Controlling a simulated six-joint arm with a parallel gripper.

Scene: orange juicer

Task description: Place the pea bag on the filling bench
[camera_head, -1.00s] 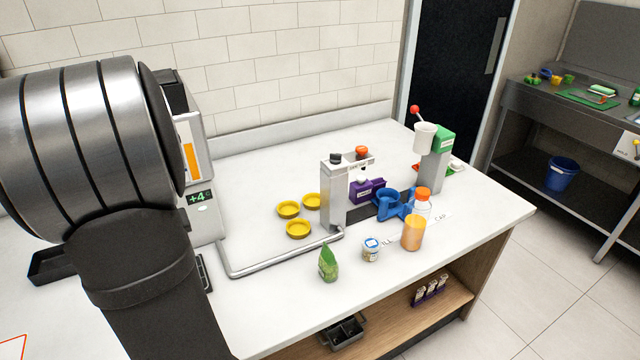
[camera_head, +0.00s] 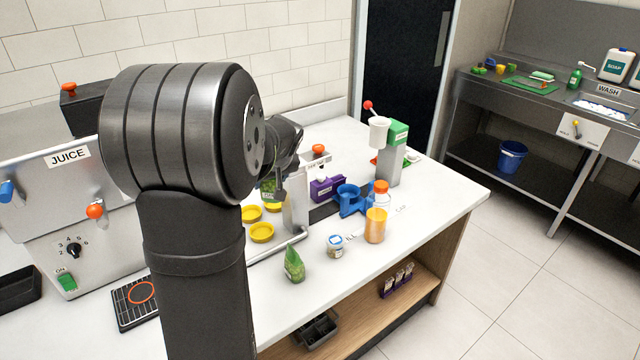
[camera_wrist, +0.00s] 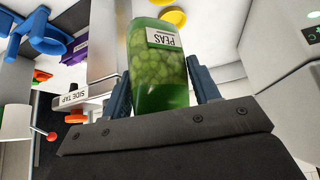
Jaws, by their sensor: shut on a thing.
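The pea bag (camera_wrist: 161,75), a green clear pouch with a white PEAS label, is between the two fingers of my gripper (camera_wrist: 162,90) in the wrist view. The gripper is shut on it. In the head view the bag (camera_head: 268,190) shows as a small green patch below my gripper (camera_head: 277,185), left of the grey tap post, largely hidden by my arm. The bag appears held above the white filling bench (camera_head: 330,285). Another green bag (camera_head: 294,266) stands near the front of the bench, apart from my gripper.
Yellow dishes (camera_head: 262,232) lie beside the tap post (camera_head: 296,205). The juice machine (camera_head: 75,220) is at left. Bare bench lies along the front edge.

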